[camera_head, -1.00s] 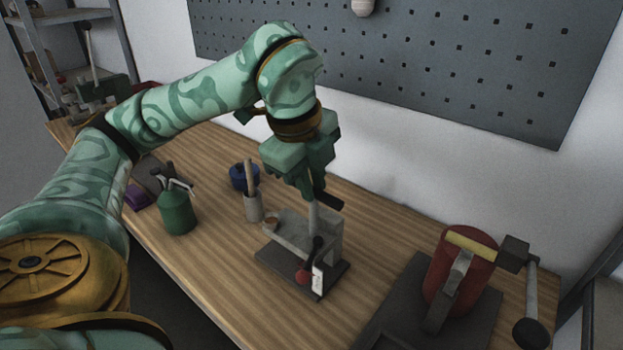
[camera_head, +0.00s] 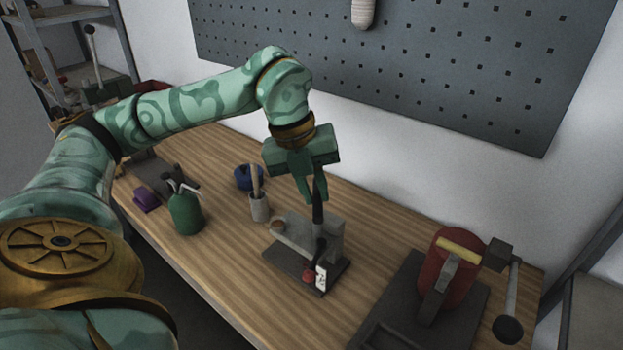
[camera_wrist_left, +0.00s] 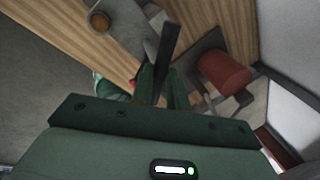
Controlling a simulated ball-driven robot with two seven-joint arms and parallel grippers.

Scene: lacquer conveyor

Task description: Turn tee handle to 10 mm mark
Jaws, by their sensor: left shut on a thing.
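My left gripper (camera_head: 312,200) comes down from above and is shut on the dark bar of the tee handle (camera_head: 318,188). The bar also shows between the fingers in the left wrist view (camera_wrist_left: 168,50). The handle tops a grey clamp-like fixture (camera_head: 295,232) on a dark base plate (camera_head: 285,268). A white scale plate (camera_head: 321,278) with dark marks hangs at its front, beside a red knob (camera_head: 309,276). The marks are too small to read. The fingers hide part of the handle. My right gripper is not in view.
A grey cup with a stick (camera_head: 259,208), a blue round container (camera_head: 247,178) and a green pot of tools (camera_head: 186,214) stand left of the fixture. A red cylinder device (camera_head: 452,265) with a lever stands right. The wooden bench (camera_head: 225,265) is clear in front.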

